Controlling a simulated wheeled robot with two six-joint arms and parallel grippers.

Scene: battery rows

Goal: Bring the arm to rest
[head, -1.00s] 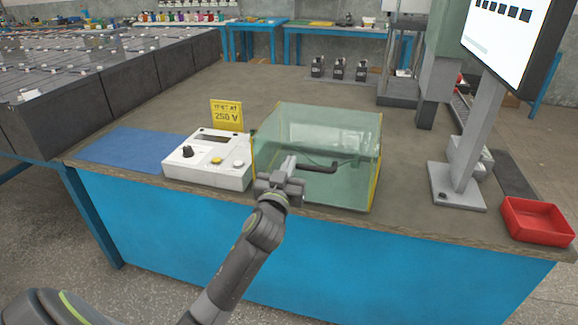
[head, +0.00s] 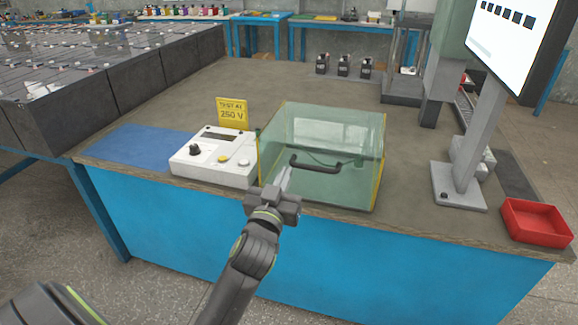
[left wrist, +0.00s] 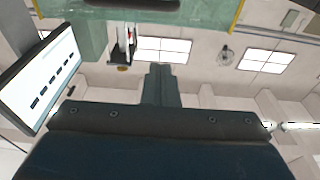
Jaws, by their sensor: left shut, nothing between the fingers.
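My left gripper (head: 284,178) is shut and empty. In the head view it is in front of the clear green-tinted box (head: 345,185), near the bench's front edge, with its fingers pointing at the box. The box has a dark handle (head: 316,164), which lies beyond the fingertips and looks apart from them. In the left wrist view the shut fingers (left wrist: 160,75) point up the picture, and part of the box (left wrist: 205,14) and its handle (left wrist: 135,4) show at the top. My right gripper is in neither view.
A white tester (head: 212,165) with knobs stands left of the box, a yellow 250 V sign (head: 232,112) behind it. A blue mat (head: 135,146) lies at the left. A monitor on a stand (head: 460,195) and a red tray (head: 535,222) are at the right.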

